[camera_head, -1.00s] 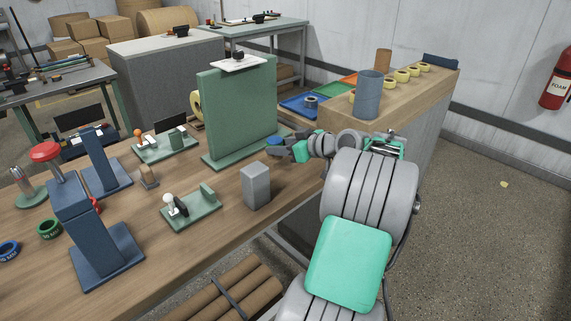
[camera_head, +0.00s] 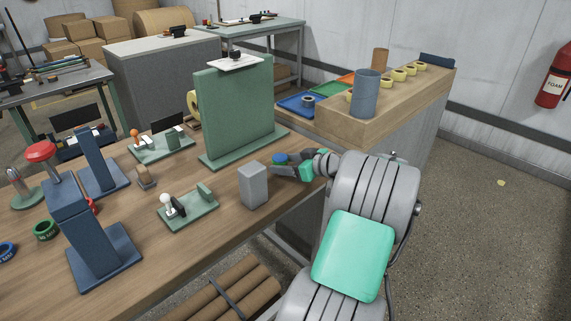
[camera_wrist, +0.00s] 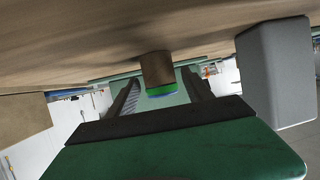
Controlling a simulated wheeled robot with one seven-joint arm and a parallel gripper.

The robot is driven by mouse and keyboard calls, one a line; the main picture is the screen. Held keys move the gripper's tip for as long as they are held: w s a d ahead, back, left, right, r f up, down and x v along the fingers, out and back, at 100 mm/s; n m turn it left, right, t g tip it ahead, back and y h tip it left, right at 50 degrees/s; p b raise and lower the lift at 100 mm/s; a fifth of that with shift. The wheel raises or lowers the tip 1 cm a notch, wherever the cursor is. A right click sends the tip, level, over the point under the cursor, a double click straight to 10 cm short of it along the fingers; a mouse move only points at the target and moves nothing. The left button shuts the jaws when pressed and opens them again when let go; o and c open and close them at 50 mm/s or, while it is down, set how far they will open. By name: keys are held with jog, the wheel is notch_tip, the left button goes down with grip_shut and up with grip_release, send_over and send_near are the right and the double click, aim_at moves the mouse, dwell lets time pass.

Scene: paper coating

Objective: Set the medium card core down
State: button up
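The medium card core shows in the wrist view as a brown tube (camera_wrist: 156,68) with a blue and green end, between my two fingers. In the head view, a blue end (camera_head: 280,157) shows at my gripper (camera_head: 284,167), low over the right end of the wooden bench (camera_head: 215,235). In the wrist view, my gripper (camera_wrist: 160,80) has a finger on each side of the core, with what look like narrow gaps. The core seems upright against the bench top; I cannot see its base clearly.
A grey block (camera_head: 253,185) stands just left of my gripper. A tall green panel (camera_head: 236,110) stands behind it. A wooden ledge (camera_head: 400,105) with a blue-grey cylinder (camera_head: 366,93) and several yellow rolls lies behind right. Small green fixtures (camera_head: 190,208) stand further left.

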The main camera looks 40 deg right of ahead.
jog(key=shift+o, duration=0.2)
jog(key=shift+r+p, duration=0.3)
jog(key=v, duration=1.2)
jog(key=shift+f, duration=0.15)
